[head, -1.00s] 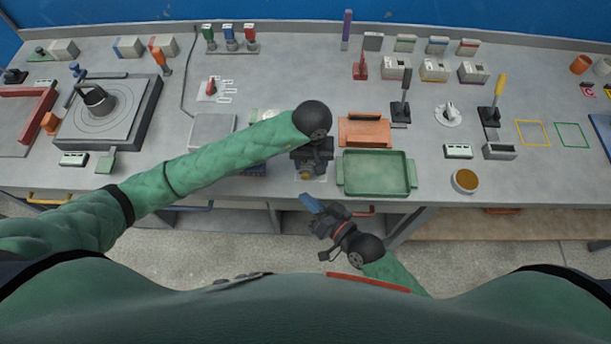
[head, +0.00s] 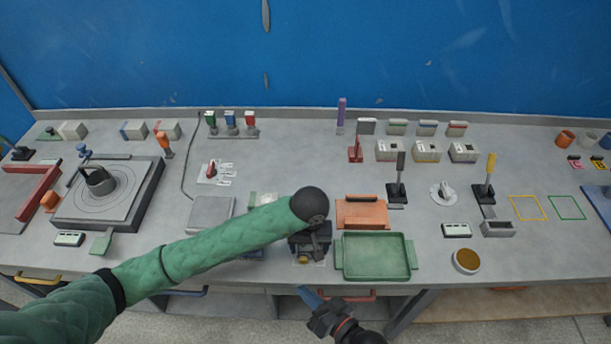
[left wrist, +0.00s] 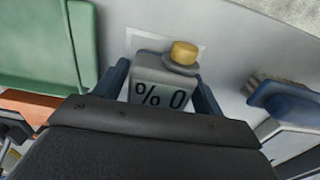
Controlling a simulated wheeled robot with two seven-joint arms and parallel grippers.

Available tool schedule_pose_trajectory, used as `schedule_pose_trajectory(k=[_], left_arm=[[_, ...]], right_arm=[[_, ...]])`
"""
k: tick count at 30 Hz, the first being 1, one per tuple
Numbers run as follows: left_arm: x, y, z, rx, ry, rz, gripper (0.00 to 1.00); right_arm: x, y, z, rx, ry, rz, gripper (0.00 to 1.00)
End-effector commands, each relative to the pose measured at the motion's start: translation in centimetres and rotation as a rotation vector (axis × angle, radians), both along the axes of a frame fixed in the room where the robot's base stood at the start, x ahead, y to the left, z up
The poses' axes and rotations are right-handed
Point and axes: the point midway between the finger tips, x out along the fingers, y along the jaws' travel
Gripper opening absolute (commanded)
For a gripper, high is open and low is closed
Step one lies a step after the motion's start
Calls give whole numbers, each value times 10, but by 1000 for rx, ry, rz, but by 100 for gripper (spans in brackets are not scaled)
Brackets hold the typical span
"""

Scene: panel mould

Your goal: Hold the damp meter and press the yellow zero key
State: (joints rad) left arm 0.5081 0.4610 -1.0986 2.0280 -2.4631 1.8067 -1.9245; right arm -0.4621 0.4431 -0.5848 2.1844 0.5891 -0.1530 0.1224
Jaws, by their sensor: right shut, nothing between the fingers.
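The damp meter (left wrist: 160,95) is a small grey block whose display reads "% 0". In the head view the left gripper (head: 308,252) hides most of the meter at the table's front edge. My right gripper (head: 311,297) is shut and empty, just off the front edge, below the left one in the picture.
A green tray (head: 376,276) stands close to the right of my left gripper, with an orange block (head: 361,212) behind it. A grey plate (head: 211,212) lies to the left. In the left wrist view a blue-handled brush (left wrist: 280,102) lies right of the meter.

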Motion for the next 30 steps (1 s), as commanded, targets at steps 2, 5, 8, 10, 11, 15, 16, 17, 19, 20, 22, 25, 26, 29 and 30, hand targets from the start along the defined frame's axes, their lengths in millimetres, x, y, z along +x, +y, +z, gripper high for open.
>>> schedule_pose_trajectory(k=[2,5,8,10,11,15,16,17,19,20,22,25,26,29,30], left_arm=[[0,0,0,0,0,0,82],[0,0,0,0,0,0,82],[0,0,0,0,0,0,82],[0,0,1,0,0,0,82],[0,0,1,0,-1,0,82],[1,0,12,-1,-3,0,82],[1,0,16,-1,-3,0,82],[1,0,20,-1,-3,0,82],[1,0,32,0,-4,-1,82],[1,0,37,0,-3,-1,82],[2,0,51,0,-4,-1,82],[1,0,69,0,-4,-1,82],[1,0,75,0,-3,-1,82],[1,0,91,-1,-3,-2,82],[1,0,97,0,-3,-1,82]], right_arm=[[0,0,0,0,0,0,0],[0,0,0,0,0,0,0],[0,0,0,0,0,0,0],[0,0,0,0,0,0,0],[0,0,0,0,0,0,0],[0,0,0,0,0,0,0],[0,0,0,0,0,0,0],[0,0,0,0,0,0,0],[0,0,0,0,0,0,0],[0,0,0,0,0,0,0],[0,0,0,0,0,0,0],[0,0,0,0,0,0,0],[0,0,0,0,0,0,0],[0,0,0,0,0,0,0],[0,0,0,0,0,0,0]])
